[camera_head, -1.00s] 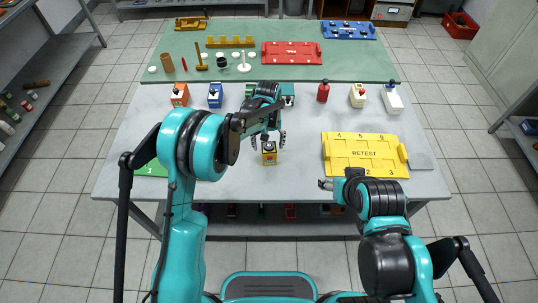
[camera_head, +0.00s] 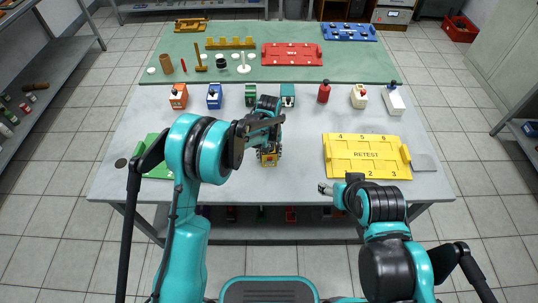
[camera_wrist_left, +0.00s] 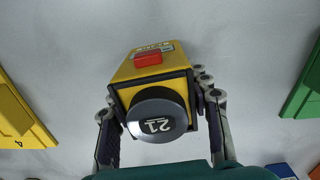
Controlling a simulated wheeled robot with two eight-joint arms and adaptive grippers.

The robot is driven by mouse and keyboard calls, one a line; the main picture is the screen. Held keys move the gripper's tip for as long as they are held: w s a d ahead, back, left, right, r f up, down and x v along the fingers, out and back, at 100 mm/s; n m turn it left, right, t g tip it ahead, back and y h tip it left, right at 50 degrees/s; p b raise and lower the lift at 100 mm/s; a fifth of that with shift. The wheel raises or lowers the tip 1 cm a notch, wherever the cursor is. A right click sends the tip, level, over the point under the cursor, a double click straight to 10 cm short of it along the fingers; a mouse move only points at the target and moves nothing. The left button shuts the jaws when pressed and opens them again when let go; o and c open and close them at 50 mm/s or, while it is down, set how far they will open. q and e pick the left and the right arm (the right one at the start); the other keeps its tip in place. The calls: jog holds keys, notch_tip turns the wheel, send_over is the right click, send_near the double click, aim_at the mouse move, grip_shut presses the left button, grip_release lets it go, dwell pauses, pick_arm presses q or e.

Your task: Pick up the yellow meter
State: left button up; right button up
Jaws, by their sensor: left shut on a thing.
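The yellow meter (camera_head: 268,160) is a small yellow box in the middle front of the grey table, partly hidden under my left gripper (camera_head: 268,152). In the left wrist view the meter (camera_wrist_left: 152,70) shows a red button, a small label and a round dark knob marked 21. The fingers of my left gripper (camera_wrist_left: 158,96) lie along both its sides, shut on it. I cannot tell whether the meter touches the table. My right gripper (camera_head: 325,187) is by the table's front edge, left of the yellow RETEST tray (camera_head: 366,156); its jaws are too small to read.
Behind the meter stands a row: an orange box (camera_head: 178,96), a blue box (camera_head: 214,96), green and teal boxes, a red bottle (camera_head: 323,92) and white items. The table between row and tray is clear.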

pick_arm(q)
jog(key=shift+r, duration=0.1)
jog(key=shift+r+p, duration=0.75)
jog(key=shift+r, duration=0.75)
jog(key=s+d+r+p, duration=0.3)
jog(key=s+d+r, duration=0.3)
jog(key=d, duration=0.4)
jog(key=shift+r+p, duration=0.35)
jog(key=shift+r, duration=0.55)
jog(key=shift+f, duration=0.1)
jog(key=w+a+f+b, duration=0.1)
jog(key=a+f+b, duration=0.1)
jog(key=a+f, duration=0.1)
jog(key=w+a+f+b, duration=0.2)
jog(key=a+f, duration=0.1)
jog(key=w+a+f+b, duration=0.2)
jog(key=a+f+b, duration=0.1)
jog(key=shift+w+f, duration=0.15)
jog(key=shift+w+a+f+b, duration=0.35)
jog(key=shift+a+f, duration=0.1)
jog(key=shift+a, duration=0.05)
jog(key=shift+f+b, duration=0.3)
jog(key=shift+f, duration=0.05)
